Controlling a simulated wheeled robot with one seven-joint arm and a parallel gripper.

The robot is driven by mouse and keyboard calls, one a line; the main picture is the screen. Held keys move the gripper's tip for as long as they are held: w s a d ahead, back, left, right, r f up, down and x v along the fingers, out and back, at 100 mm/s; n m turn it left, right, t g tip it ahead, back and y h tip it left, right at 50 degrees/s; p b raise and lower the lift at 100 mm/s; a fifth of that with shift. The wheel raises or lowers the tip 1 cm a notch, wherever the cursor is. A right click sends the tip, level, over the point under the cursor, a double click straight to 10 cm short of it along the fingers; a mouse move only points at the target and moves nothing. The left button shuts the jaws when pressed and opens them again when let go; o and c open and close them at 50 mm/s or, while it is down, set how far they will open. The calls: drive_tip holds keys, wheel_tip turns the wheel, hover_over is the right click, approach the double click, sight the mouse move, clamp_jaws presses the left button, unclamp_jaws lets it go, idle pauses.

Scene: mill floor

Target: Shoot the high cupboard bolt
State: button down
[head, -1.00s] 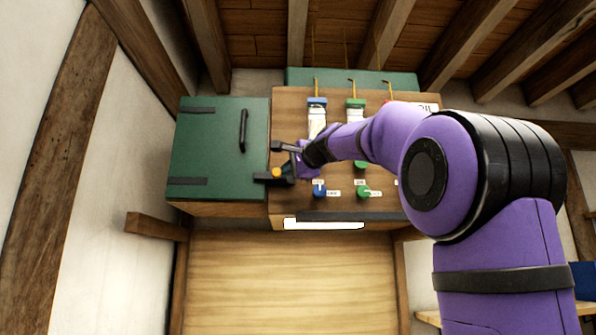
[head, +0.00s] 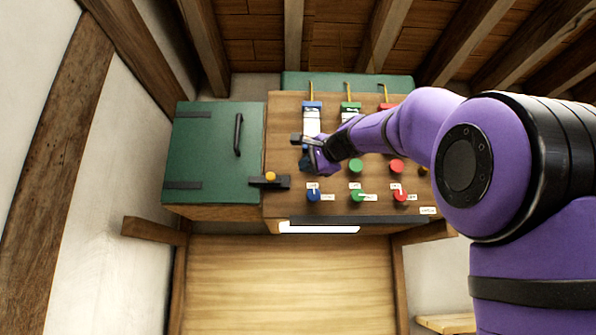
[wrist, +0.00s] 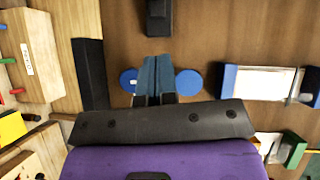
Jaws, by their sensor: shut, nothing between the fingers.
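The green cupboard door (head: 205,145) is closed at the upper left of the head view. The dark bolt (head: 283,182) with its yellow-orange knob (head: 270,176) lies low at the door's right edge. Its left end overlaps the door edge. My gripper (head: 297,139) is up and right of the bolt, apart from it, in front of the wooden panel. In the wrist view my gripper's fingers (wrist: 157,77) are together and empty, in front of a blue round knob (wrist: 188,83). A dark block (wrist: 158,18) at the top there may be the bolt's end.
The wooden panel (head: 285,115) carries blue, green and red capped canisters, buttons and dials, such as the green button (head: 355,165) and red button (head: 396,166). A lit lamp (head: 320,229) runs under it. A black vertical handle (head: 238,134) stands on the door.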

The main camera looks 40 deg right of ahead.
drive_tip(key=shift+s+r, duration=0.15)
drive_tip(key=shift+s, duration=1.25)
drive_tip(key=shift+s+r, duration=0.15)
drive_tip(key=shift+s, duration=1.2)
drive_tip(key=s+a+f+n+g+y, duration=0.1)
drive_tip(key=s+a+f+n+g, duration=0.2)
drive_tip(key=f, duration=0.6)
drive_tip(key=s+a+f+n+g, duration=0.1)
drive_tip(key=a+f+n, duration=0.2)
drive_tip(key=a+f, duration=0.4)
drive_tip(key=s+a+f+n+g+y, duration=0.1)
drive_tip(key=s+a+f+n+g, duration=0.2)
drive_tip(key=f, duration=0.7)
drive_tip(key=s+a+f+n+g, duration=0.1)
drive_tip(key=s+f+n, duration=0.1)
drive_tip(key=s+f, duration=0.2)
drive_tip(key=s+a+f+n+g+h, duration=0.1)
drive_tip(key=s+a+f+n+g, duration=0.1)
drive_tip(key=f, duration=0.9)
drive_tip(key=s+a+f+n+g+h, duration=0.1)
drive_tip(key=s+a+f+n, duration=0.1)
drive_tip(key=s+f, duration=0.5)
drive_tip(key=shift+f+n, duration=0.55)
drive_tip(key=shift+n, duration=0.35)
drive_tip(key=shift+a, duration=0.1)
